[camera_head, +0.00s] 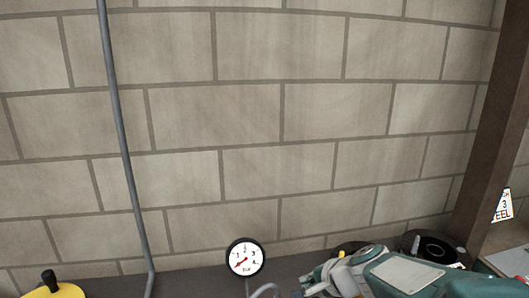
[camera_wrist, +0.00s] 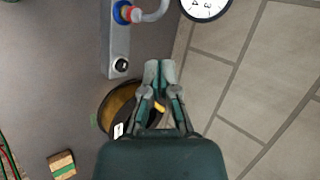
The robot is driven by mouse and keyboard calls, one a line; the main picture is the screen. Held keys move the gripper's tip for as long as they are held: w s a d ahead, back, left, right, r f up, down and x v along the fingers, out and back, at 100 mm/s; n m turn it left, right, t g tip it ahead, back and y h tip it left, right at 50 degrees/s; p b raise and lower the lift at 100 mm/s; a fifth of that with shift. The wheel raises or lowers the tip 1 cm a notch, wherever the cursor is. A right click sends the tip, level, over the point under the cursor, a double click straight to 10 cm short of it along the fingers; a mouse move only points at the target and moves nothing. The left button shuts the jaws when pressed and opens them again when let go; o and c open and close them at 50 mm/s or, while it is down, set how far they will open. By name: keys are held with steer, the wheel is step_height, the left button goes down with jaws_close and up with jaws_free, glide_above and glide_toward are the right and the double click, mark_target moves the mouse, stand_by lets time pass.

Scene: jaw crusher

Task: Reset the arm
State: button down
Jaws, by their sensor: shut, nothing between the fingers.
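My gripper (camera_wrist: 160,70) reaches forward in the wrist view with its two grey fingertips together and nothing between them. Behind it in that view, a round brown-and-black object (camera_wrist: 118,104) is partly hidden by the fingers and the wrist. In the head view my teal arm comes in low at the right and points left. Its fingertips are hard to make out near the bottom edge there.
A round dial gauge (camera_head: 246,258) stands left of my arm, before a block wall (camera_head: 250,110). A grey pipe (camera_head: 123,150) runs up the wall. A yellow object with a black knob (camera_head: 62,291) is at lower left. A brown post (camera_head: 497,130) stands right. A metal block (camera_wrist: 117,45) bears blue and red fittings.

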steer(key=s+d+r+n+h, duration=0.2)
steer(key=s+n, duration=0.3)
steer(key=s, duration=0.5)
steer(key=s+d+r+n+g+h, duration=0.1)
steer(key=s+d+r+n+h, duration=0.1)
steer(key=s+n, duration=0.4)
steer(key=s+d+h, duration=0.1)
steer(key=s, duration=0.2)
steer(key=shift+s+d+r+h, duration=0.25)
steer(key=shift+s+d+h, duration=0.05)
steer(key=shift+s+d, duration=0.1)
